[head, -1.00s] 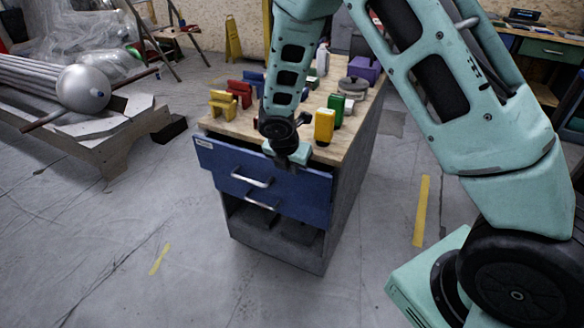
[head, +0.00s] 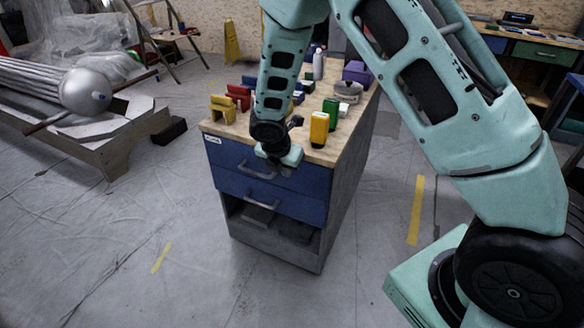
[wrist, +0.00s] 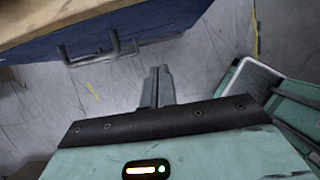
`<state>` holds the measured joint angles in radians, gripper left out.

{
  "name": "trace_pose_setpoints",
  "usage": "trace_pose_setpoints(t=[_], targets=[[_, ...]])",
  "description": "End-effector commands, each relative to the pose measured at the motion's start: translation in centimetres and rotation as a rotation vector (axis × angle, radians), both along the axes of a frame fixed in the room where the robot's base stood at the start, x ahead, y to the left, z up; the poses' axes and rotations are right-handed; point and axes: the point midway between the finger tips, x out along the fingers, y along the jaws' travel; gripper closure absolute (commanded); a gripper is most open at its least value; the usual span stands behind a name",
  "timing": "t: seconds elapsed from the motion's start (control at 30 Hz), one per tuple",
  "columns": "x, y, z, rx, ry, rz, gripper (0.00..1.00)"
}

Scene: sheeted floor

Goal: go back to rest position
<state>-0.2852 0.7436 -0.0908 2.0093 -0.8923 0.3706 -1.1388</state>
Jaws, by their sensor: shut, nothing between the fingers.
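My gripper (head: 282,166) is in front of the upper part of a blue-fronted cabinet, near its top edge. In the wrist view its two grey fingers (wrist: 158,86) are together and hold nothing. The top drawer (head: 228,158) looks flush with the cabinet, and its grey handle (head: 258,174) is below and left of my gripper. The wrist view shows the blue front with a handle (wrist: 95,52) to the upper left of the fingers, apart from them. The head view does not show clearly whether my gripper touches the drawer front.
On the wooden cabinet top (head: 310,153) stand a yellow container (head: 319,129), a green one (head: 331,112), a grey pot (head: 348,90) and several coloured blocks. A wooden platform (head: 95,145) with a silver tank (head: 85,90) is at left. Floor in front is clear.

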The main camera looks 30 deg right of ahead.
Motion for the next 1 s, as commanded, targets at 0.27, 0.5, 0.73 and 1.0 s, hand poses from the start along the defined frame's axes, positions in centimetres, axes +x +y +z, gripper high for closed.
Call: trace_pose_setpoints(t=[0.27,0.5,0.73,1.0], targets=[[-1.1,1.6,5.8,0.0,-0.006,-0.004,1.0],[-1.7,2.2,7.7,0.0,-0.003,-0.002,1.0],[-2.1,2.6,8.5,0.012,-0.008,-0.025,1.0],[-10.9,9.2,18.1,0.246,-0.061,-0.506,1.0]])
